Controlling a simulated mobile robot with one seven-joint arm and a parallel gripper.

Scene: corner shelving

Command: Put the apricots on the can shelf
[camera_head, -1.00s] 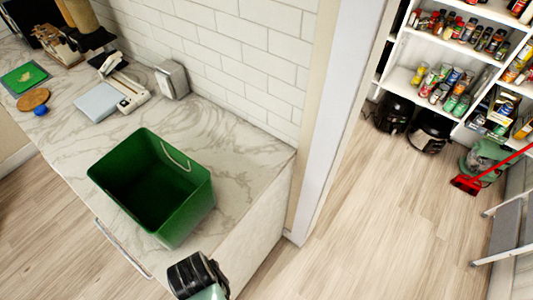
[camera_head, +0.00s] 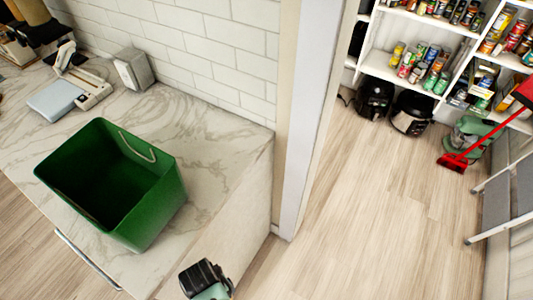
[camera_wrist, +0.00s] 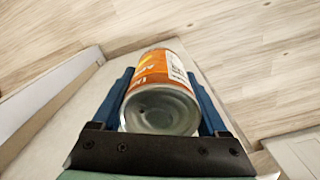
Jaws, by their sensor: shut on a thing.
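An orange-labelled can (camera_wrist: 157,90), which I take to be the apricots, lies between the two blue fingers of my gripper (camera_wrist: 165,95) in the wrist view, its metal end towards the camera. The gripper is shut on it. In the head view a dark and pale-green part of my arm shows at the bottom; the can and fingers cannot be made out there. The can shelf (camera_head: 378,66) holds several cans (camera_head: 420,66) and stands in the pantry at the upper right.
A green bin (camera_head: 165,205) stands on the marble counter (camera_head: 215,120). A white door frame (camera_head: 300,130) lies between counter and pantry. Black appliances (camera_head: 411,113), a red broom (camera_head: 455,161) and a step ladder (camera_head: 500,205) stand around the pantry floor. The wooden floor (camera_head: 370,210) between is clear.

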